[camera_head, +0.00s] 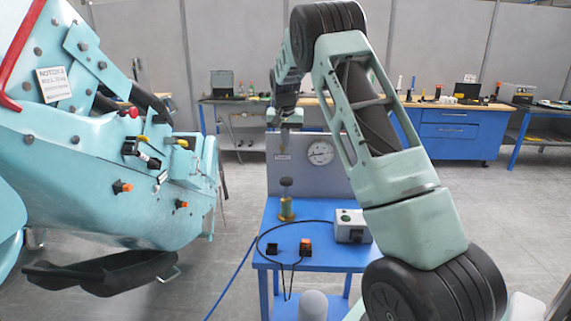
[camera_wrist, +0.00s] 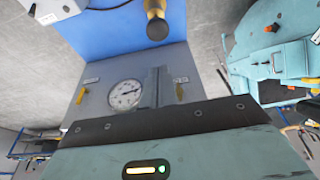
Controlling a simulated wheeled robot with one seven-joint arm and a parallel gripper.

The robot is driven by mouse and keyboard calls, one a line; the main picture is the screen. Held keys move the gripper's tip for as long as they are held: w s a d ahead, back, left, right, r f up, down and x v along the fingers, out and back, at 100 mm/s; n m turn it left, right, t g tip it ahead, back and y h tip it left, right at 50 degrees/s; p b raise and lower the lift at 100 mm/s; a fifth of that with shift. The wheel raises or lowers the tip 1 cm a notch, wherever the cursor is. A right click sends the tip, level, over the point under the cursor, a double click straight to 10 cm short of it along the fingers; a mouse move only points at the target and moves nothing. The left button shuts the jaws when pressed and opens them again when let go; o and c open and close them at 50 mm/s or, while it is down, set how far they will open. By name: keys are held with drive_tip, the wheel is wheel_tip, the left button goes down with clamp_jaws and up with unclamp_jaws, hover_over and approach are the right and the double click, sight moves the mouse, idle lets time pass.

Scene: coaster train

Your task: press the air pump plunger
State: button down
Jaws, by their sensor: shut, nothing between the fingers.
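The air pump (camera_head: 287,207) is a small brass-yellow cylinder upright on the blue table, topped by a dark round plunger knob (camera_head: 286,182) on a thin rod. The knob stands raised above the body. In the wrist view the pump (camera_wrist: 154,8) is at the top edge, its dark knob (camera_wrist: 158,29) facing the camera. In the head view the arm's end is above and behind the pump, and the fingers are hard to make out.
A grey panel with a round gauge (camera_head: 320,153) stands behind the pump. A grey box (camera_head: 352,226), an orange-topped switch (camera_head: 305,247) and a black cable share the blue table (camera_head: 330,260). A teal coaster car (camera_head: 100,170) is close on the left.

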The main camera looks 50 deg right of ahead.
sight(286, 179)
drive_tip(key=p+x, duration=0.2)
drive_tip(key=x, duration=0.2)
drive_tip(key=p+x, duration=0.2)
drive_tip(key=x, duration=0.3)
drive_tip(key=p+x, duration=0.2)
drive_tip(key=x, duration=0.2)
drive_tip(key=shift+s+a+f, duration=0.35)
drive_tip(key=shift+f, duration=0.15)
drive_tip(key=shift+f, duration=0.1)
wheel_tip(286, 179, down, 6)
drive_tip(key=b, duration=0.5)
drive_tip(key=shift+s+a, duration=0.1)
drive_tip(key=shift+r, duration=0.2)
wheel_tip(286, 179, up, 5)
drive_tip(key=shift+f+p, duration=0.1)
drive_tip(key=shift+p, duration=0.95)
drive_tip(key=b+v, duration=0.4)
drive_tip(key=v, duration=0.5)
drive_tip(key=shift+r, duration=0.4)
